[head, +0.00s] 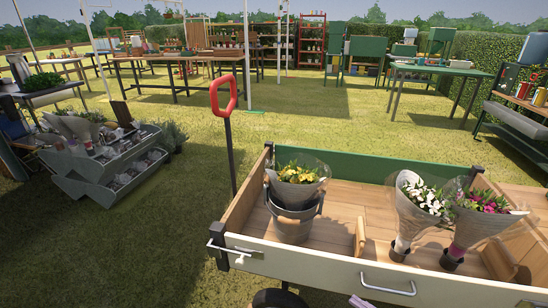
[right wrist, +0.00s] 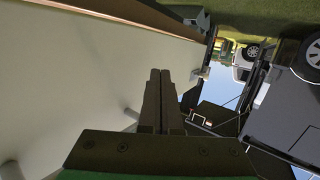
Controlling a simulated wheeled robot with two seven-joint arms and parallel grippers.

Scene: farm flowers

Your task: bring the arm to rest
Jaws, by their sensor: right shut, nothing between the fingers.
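My right gripper (right wrist: 160,78) shows in the right wrist view, its two dark fingers together and nothing between them. It is beside a large pale panel (right wrist: 95,75), which looks like the outer side of the cart. The wooden cart (head: 310,262) fills the lower right of the head view, with a white front board and a metal handle. I cannot clearly make out my right gripper in the head view; only a small pale piece shows at the bottom edge. My left gripper is in neither view.
The cart holds a bucket (head: 292,222) with a wrapped bouquet (head: 298,172), and two more wrapped bouquets, one white (head: 415,215) and one pink (head: 475,225). A red-handled pull bar (head: 223,95) rises at its left. A grey tiered stand (head: 105,165) is on the grass at left.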

